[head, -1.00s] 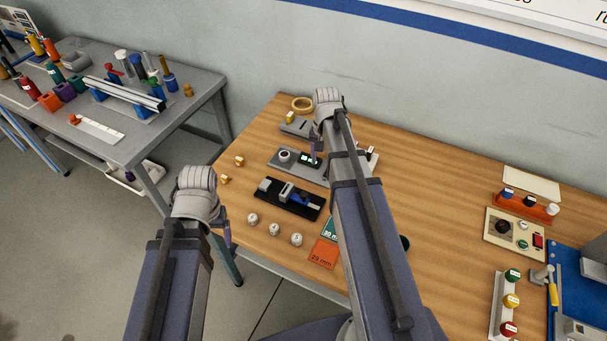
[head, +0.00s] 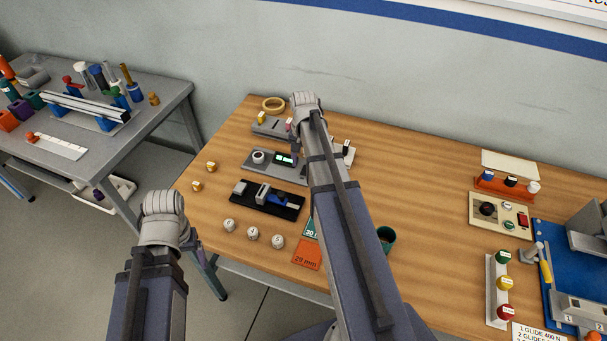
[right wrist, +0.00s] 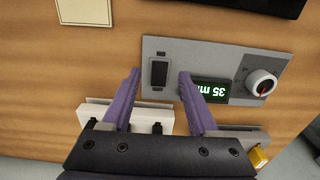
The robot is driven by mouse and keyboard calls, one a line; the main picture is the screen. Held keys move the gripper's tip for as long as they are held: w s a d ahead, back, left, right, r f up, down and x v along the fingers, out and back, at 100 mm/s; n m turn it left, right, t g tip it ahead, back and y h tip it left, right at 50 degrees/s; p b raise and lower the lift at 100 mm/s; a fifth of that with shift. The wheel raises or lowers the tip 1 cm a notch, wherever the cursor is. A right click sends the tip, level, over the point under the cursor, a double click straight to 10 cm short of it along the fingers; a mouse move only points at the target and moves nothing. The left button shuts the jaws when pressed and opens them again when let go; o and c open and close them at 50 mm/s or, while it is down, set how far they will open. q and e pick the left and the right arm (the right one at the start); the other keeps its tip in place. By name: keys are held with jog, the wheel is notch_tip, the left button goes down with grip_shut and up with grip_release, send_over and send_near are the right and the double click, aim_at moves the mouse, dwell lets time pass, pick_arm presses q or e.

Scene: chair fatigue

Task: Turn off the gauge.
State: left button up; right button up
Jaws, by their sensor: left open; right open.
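The gauge is a grey plate (head: 256,166) near the back of the wooden table. Its display (right wrist: 210,91) is lit in green and reads "35 mm", upside down in the right wrist view. A round knob with a red mark (right wrist: 261,83) is to the right of the display, and a dark rocker switch (right wrist: 159,72) is to its left. My right gripper (right wrist: 160,78) is open and empty, its purple fingertips either side of the switch in that view; contact cannot be told. My left gripper (head: 198,250) is out over the table's front left edge, away from the gauge.
A black fixture with a blue part (head: 267,200) lies in front of the gauge. A white block with black clips (right wrist: 128,114) and a grey block (head: 270,127) stand behind it. Several white balls, an orange card (head: 307,254) and a dark green cup (head: 386,237) are nearer me.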

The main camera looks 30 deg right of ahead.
aim_at(304, 174)
jog(key=shift+f+b, duration=1.05)
jog(key=shift+f, duration=0.5)
pick_arm(q)
notch_tip(304, 174, down, 3)
pick_arm(e)
jog(key=shift+c, duration=0.2)
grip_shut()
